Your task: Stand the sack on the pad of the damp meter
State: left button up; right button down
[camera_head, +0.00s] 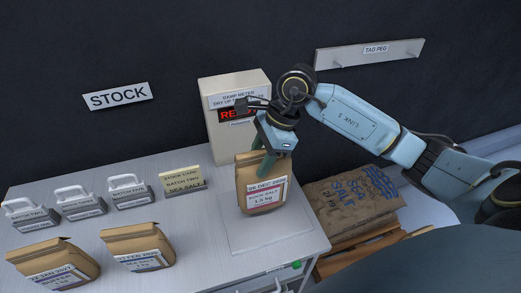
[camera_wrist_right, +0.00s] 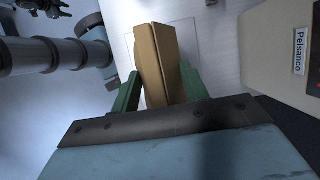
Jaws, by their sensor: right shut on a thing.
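The sack (camera_head: 263,190) is brown paper with a white label reading "ROCK SALT 1.5 kg" and a partly legible date. My right gripper (camera_head: 265,165) is shut on its top, and the sack hangs upright in its green fingers; the sack also shows between them in the right wrist view (camera_wrist_right: 158,60). The damp meter (camera_head: 225,150) is a beige box behind it, its red display partly covered by my gripper. The pale square pad (camera_head: 270,236) lies in front of the meter. The sack is over its back part; I cannot tell whether it touches.
Two other sacks (camera_head: 52,265) (camera_head: 138,248) stand at the front left of the table. Several handled grey blocks (camera_head: 82,205) and a stock card (camera_head: 182,180) stand behind them. A big salt bag (camera_head: 352,205) lies on wood right of the table. A tag peg board (camera_head: 370,53) hangs on the wall.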

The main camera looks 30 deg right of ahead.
jog(key=shift+f, duration=1.65)
jog(key=c, duration=0.7)
grip_release()
jog(key=shift+s+f, duration=0.1)
jog(key=shift+f, duration=0.05)
jog(key=shift+c, duration=0.2)
jog(key=v, duration=1.2)
